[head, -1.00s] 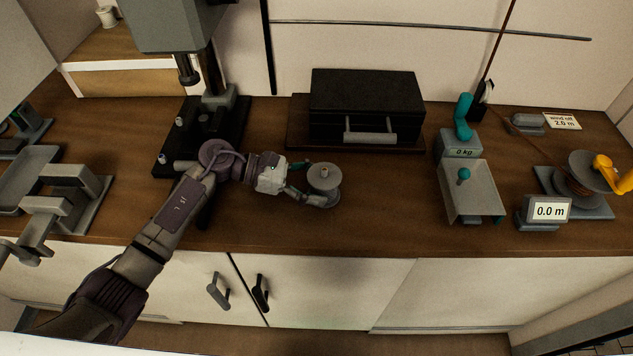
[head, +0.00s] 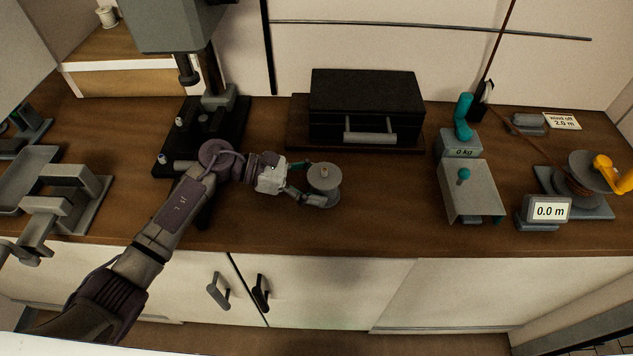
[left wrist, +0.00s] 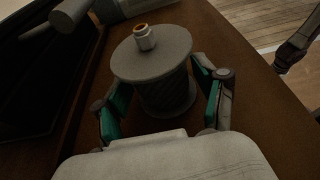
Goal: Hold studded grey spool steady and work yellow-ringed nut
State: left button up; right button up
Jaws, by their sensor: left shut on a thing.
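The grey spool (head: 323,177) stands upright on the brown worktop, with a wide round flange at the top and another at the bottom. In the left wrist view the spool (left wrist: 152,62) fills the space between my fingers. A small pale nut with a yellow-orange ring (left wrist: 145,38) sits on the stud at the middle of its top flange; in the head view this nut (head: 324,169) is tiny. My left gripper (head: 314,196) is shut on the spool's body, one teal-padded finger on each side, below the top flange.
A black case (head: 367,105) stands behind the spool. A black-based press (head: 207,130) is at left behind my arm. The worktop right of the spool is clear.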

pick_arm(q)
jog(key=c, duration=0.7)
jog(key=shift+c, duration=0.2)
jog(key=shift+s+f+b, duration=0.1)
jog(key=shift+f+b, duration=0.1)
jog(key=shift+b, duration=0.15)
